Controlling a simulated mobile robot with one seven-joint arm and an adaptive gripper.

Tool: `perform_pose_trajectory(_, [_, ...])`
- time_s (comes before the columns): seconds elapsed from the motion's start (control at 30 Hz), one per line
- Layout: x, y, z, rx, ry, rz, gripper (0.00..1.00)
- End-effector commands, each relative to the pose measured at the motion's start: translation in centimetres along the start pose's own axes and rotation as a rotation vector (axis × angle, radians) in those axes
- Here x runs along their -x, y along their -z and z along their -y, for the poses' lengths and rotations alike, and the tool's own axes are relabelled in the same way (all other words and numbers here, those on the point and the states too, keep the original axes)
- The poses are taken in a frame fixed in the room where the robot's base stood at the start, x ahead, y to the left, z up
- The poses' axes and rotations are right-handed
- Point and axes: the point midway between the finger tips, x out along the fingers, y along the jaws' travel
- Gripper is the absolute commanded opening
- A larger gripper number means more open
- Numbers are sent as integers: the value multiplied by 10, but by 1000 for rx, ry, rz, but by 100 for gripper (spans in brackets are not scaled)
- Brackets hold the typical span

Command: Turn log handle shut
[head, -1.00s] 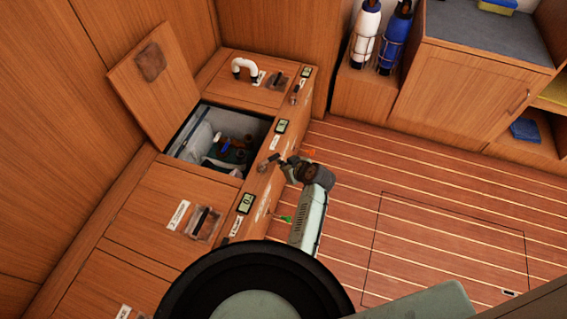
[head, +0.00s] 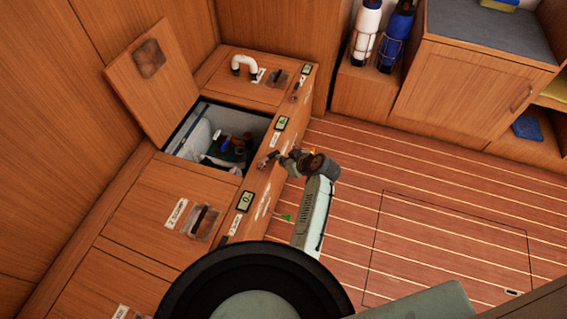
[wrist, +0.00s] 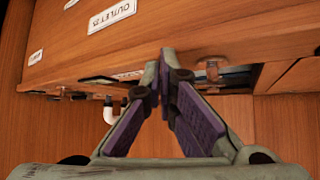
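My gripper (head: 270,160) is at the front face of the locker bench, beside the open compartment (head: 246,128). In the wrist view the two purple-padded fingers (wrist: 160,76) converge, their tips almost together, with no object visible between them. A small copper-coloured handle (wrist: 212,72) sits on the panel edge just right of the fingertips. A further small fitting (wrist: 60,93) shows to the left. I cannot read which handle is the log one. In the head view my gripper and wrist partly cover the front face there.
A lid (head: 150,75) leans open against the wall. A white curved pipe (head: 243,65) stands on the bench. The wrist view shows an "OUTLET" label (wrist: 112,15). The striped floor (head: 400,170) to the right is clear.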

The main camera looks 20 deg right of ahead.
Motion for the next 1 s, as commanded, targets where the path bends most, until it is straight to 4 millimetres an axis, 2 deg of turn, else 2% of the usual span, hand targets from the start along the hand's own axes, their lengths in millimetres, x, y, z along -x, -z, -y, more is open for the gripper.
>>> perform_pose_trajectory(0.27, [-8, 3, -6, 64, 64, -3, 0])
perform_pose_trajectory(0.6, [-21, 14, -13, 213, 230, -2, 0])
perform_pose_trajectory(1.0, [-30, 26, -16, 204, 225, 0, 0])
